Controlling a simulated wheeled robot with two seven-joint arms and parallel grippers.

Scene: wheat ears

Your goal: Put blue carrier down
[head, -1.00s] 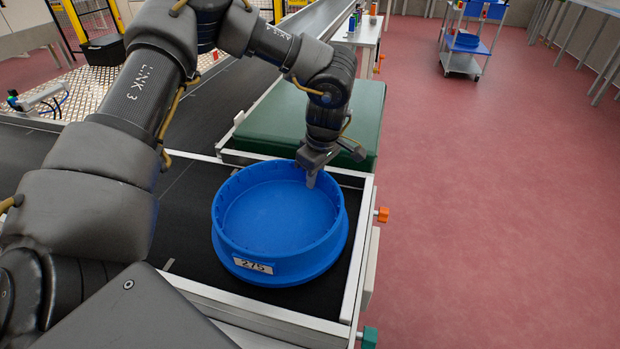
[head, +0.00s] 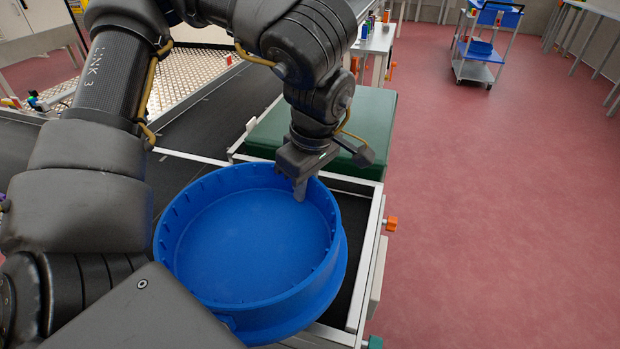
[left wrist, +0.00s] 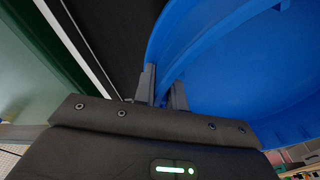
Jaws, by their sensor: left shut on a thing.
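The blue carrier (head: 250,245) is a round, shallow, empty tub in the middle of the head view, above the black conveyor belt (head: 345,225). It looks raised off the belt and somewhat tilted. My left gripper (head: 301,188) is shut on its far right rim, one finger inside the wall. In the left wrist view the two fingers (left wrist: 163,95) pinch the wall of the carrier (left wrist: 225,60). The carrier's underside and the gap to the belt are hidden in the head view. My right gripper is not in view.
A metal side rail (head: 371,265) with an orange knob (head: 391,223) edges the belt on the right. A green padded block (head: 365,125) lies just beyond the carrier. A cart (head: 485,45) stands far off on the open red floor.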

